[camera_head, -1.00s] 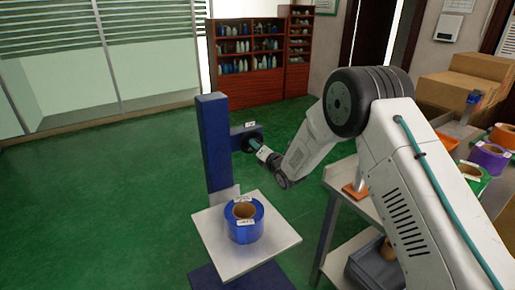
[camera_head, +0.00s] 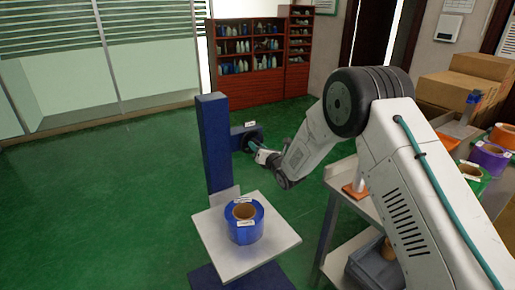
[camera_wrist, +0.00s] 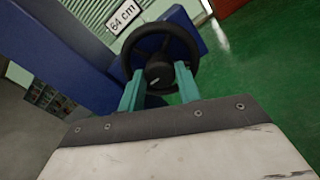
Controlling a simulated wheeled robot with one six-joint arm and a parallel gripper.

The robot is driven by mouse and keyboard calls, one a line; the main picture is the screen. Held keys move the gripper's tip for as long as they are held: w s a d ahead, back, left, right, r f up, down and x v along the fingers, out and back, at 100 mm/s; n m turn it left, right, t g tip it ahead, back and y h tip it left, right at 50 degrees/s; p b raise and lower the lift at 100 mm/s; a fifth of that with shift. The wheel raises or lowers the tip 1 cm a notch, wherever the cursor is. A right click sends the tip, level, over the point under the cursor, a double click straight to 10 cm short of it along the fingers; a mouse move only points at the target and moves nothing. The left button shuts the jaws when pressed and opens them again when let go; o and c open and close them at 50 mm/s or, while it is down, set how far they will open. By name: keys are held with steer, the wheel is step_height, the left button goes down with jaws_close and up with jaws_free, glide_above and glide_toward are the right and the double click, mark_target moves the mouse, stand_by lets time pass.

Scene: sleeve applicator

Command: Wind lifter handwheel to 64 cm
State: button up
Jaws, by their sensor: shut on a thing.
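The lifter (camera_head: 211,145) is a blue column on a dark blue base, with a pale square platform (camera_head: 218,266) at its front. A black handwheel (camera_head: 247,138) sits on a blue side arm of the column. In the wrist view the handwheel (camera_wrist: 176,42) has a rim and a central hub. A blue roll (camera_head: 245,222) with a brown core stands on the platform.
A metal table (camera_head: 345,185) stands right of the lifter, with several coloured rolls and cardboard boxes (camera_head: 465,85) farther along. A grey bin (camera_head: 372,268) is on its lower shelf. Green floor is clear to the left. A red-brown shelf (camera_head: 250,70) stands at the back.

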steer(key=shift+s+f, duration=0.15)
steer(key=shift+f, duration=0.1)
steer(key=o, duration=1)
steer(key=shift+a, duration=0.1)
steer(key=shift+c, duration=0.2)
steer(key=shift+r, duration=0.15)
steer(key=v, duration=0.8)
